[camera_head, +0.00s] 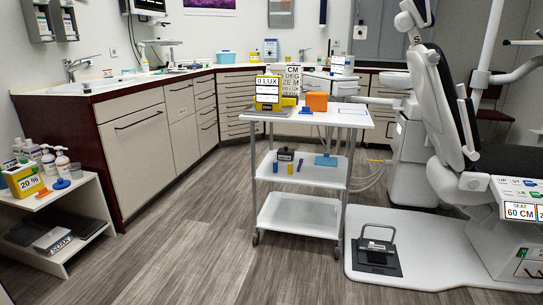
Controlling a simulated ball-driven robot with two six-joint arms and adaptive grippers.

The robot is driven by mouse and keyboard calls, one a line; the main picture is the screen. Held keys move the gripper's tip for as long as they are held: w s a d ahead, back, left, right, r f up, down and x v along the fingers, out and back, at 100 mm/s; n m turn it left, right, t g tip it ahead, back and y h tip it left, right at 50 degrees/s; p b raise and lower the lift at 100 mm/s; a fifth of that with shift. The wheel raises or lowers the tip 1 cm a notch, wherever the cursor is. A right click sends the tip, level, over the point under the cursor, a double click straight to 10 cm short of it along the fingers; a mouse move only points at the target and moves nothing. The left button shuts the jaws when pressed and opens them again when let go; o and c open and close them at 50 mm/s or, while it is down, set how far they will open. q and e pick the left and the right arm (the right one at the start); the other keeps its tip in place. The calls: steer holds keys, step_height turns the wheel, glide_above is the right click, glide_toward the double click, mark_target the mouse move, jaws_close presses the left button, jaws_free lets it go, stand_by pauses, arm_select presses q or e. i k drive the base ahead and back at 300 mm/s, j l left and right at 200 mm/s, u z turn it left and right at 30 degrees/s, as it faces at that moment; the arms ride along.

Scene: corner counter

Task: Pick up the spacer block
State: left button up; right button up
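No thing in view is labelled as the spacer block, and I cannot tell for sure which one it is. An orange block (316,101) sits on the top of a white trolley (345,118), right of a yellow box marked 0 LUX (267,90). A small blue piece (305,110) lies in front of the orange block. On the trolley's middle shelf are a dark block (285,154), a flat blue piece (326,160) and small upright pieces. Neither of my grippers is in view.
A corner counter (140,87) with drawers runs along the left and back. A low shelf unit (50,199) with bottles stands at left. A dental chair (440,100) and its white base (420,250) fill the right. Wood floor (190,220) is clear left of the trolley.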

mark_target(317, 102)
steer(key=i, duration=1.25)
steer(key=i+j+z, duration=0.1)
steer(key=i, duration=1.15)
